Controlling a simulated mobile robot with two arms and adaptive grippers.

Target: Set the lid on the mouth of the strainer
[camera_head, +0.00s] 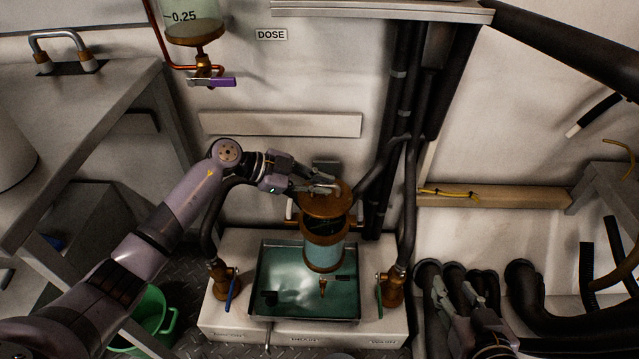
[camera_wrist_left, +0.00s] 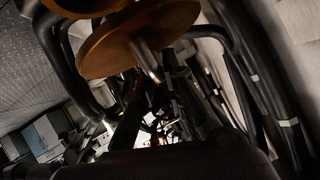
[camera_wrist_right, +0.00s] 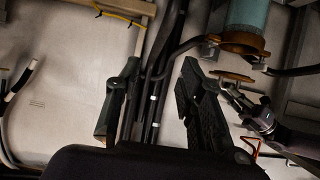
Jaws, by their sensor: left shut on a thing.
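The brown round lid (camera_head: 327,203) is held by my left gripper (camera_head: 322,187), which is shut on it. The lid also shows in the left wrist view (camera_wrist_left: 120,45) and in the right wrist view (camera_wrist_right: 233,76). The strainer (camera_head: 323,252), a teal cylinder with brown rims, stands below the lid in a tray. In the right wrist view a gap shows between the lid and the strainer's brown rim (camera_wrist_right: 240,42), so they are apart. The lid partly covers the dark mouth in the head view. My right gripper (camera_wrist_right: 155,100) is open and empty, away at the lower right of the head view.
The metal tray (camera_head: 262,309) sits on a pale base between a blue-handled valve (camera_head: 231,290) and a green-handled valve (camera_head: 381,291). Dark pipes (camera_head: 398,120) rise behind at right. A green bucket (camera_head: 150,316) stands at lower left. A dosing vessel (camera_head: 195,24) hangs above.

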